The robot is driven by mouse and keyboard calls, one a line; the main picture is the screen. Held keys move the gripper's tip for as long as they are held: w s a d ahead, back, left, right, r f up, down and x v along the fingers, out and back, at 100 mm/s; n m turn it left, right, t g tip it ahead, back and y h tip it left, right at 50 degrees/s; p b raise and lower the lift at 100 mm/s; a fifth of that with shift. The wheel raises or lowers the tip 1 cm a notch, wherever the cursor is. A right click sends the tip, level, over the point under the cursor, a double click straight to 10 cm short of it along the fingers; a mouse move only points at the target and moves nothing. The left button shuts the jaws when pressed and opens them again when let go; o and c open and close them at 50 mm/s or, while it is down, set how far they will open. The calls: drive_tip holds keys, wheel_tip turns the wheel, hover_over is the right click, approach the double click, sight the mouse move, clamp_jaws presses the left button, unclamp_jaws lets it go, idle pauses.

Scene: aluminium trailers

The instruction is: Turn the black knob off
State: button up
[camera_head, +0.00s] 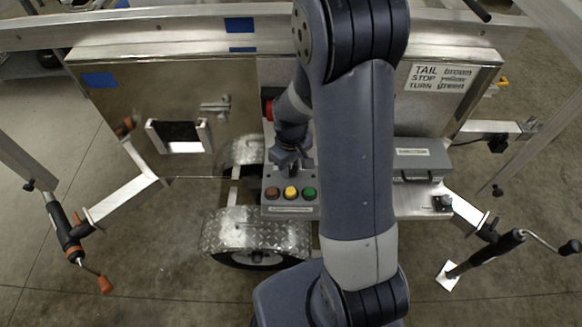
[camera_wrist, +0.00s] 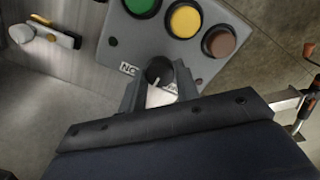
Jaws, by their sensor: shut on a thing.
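The black knob (camera_wrist: 158,71) sits on the grey control box (camera_wrist: 110,45), below the green, yellow and brown buttons in the wrist view. A small white mark shows on the knob's lower left edge. A partly visible "NO" label (camera_wrist: 127,69) is at its left. My gripper (camera_wrist: 159,84) is shut on the knob, one finger at each side. In the head view my gripper (camera_head: 289,163) reaches down to the box (camera_head: 270,211) behind its button row, and it hides the knob there.
Brown (camera_head: 272,193), yellow (camera_head: 291,192) and green (camera_head: 310,193) buttons lie just in front of my gripper. A red round part (camera_head: 268,109) is behind it. A grey box (camera_head: 420,157) stands at right. A wheel fender (camera_head: 255,229) is below left.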

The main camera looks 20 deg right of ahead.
sight(291, 170)
drive_tip(key=n+b, duration=0.1)
drive_tip(key=n, duration=0.3)
drive_tip(key=shift+n, duration=0.3)
drive_tip(key=shift+n+b, duration=0.35)
drive_tip(key=shift+n, duration=1.85)
drive_tip(key=o, duration=1)
drive_tip(key=shift+c, duration=0.2)
wheel_tip(291, 170, up, 11)
drive_tip(key=shift+p, duration=0.3)
drive_tip(key=shift+f, duration=0.2)
wheel_tip(291, 170, down, 11)
drive_tip(key=shift+r+b, duration=0.15)
drive_tip(key=shift+b, duration=0.2)
